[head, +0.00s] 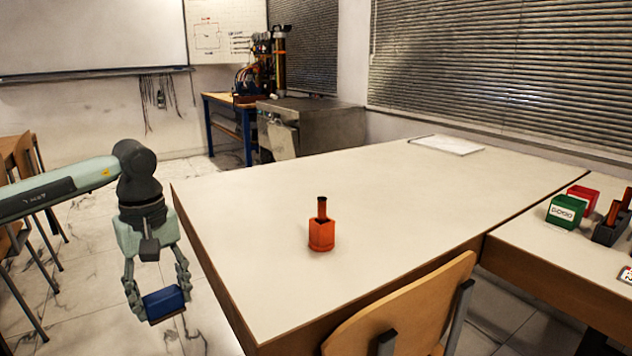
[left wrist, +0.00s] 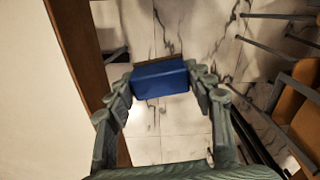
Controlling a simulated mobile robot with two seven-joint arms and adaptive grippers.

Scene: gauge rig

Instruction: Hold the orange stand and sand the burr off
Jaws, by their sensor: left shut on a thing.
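The orange stand (head: 321,234) sits upright on the white table, with a dark-topped orange-brown part (head: 322,208) standing up out of it. I cannot make out a burr at this size. My left gripper (head: 158,296) is shut on a blue block (head: 165,302) with a brownish lower face. It holds the block over the floor, just left of the table's left edge and apart from the stand. In the left wrist view the blue block (left wrist: 161,79) is between both fingers. My right gripper is not in view.
The white table (head: 400,190) is mostly clear around the stand. A wooden chair (head: 405,310) is at its front edge. On the right-hand table are a green box (head: 565,211), a red box (head: 583,197) and a dark holder (head: 609,230). A white sheet (head: 446,145) lies at the back.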

